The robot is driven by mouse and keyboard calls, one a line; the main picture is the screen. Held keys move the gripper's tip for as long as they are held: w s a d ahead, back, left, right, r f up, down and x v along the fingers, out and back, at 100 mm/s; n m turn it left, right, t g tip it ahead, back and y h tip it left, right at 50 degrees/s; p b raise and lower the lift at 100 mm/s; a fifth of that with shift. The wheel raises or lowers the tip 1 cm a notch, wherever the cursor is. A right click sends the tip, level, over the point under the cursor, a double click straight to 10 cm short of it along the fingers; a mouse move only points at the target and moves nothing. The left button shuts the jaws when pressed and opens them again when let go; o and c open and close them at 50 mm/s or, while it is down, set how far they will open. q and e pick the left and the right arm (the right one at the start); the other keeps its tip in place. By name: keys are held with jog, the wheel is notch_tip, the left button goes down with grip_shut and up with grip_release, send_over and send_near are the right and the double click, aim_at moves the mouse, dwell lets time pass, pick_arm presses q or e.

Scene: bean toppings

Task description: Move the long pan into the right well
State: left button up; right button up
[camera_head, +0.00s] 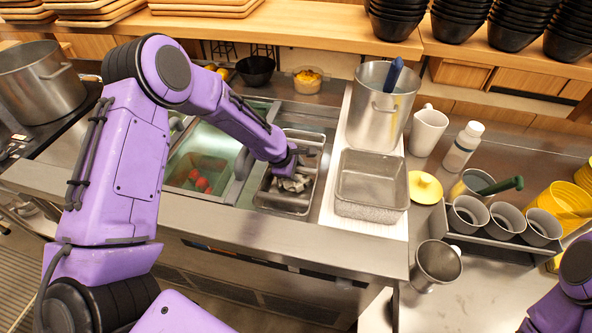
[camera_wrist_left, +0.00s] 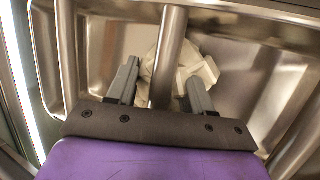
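A long metal pan (camera_head: 283,203) sits in the counter opening right of the glass-covered section. Its metal also fills the left wrist view (camera_wrist_left: 245,62). My left gripper (camera_head: 292,182) reaches down over it from the left. In the left wrist view my left gripper (camera_wrist_left: 162,82) has its fingers apart, one on each side of a narrow metal bar or rim (camera_wrist_left: 170,45). I cannot tell whether they touch it. A pale, angular lump (camera_wrist_left: 197,66) shows behind the bar. My right gripper is out of view; only part of my right arm shows at lower right.
A rectangular metal pan (camera_head: 372,208) and a tall pot (camera_head: 381,105) stand on a white board right of the opening. A glass-covered bin (camera_head: 205,160) with red items lies left. Cups in a holder (camera_head: 505,245) and a yellow lid (camera_head: 425,187) are farther right.

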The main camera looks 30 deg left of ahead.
pick_arm(q)
jog(key=v, duration=1.2)
jog(key=shift+r, duration=0.1)
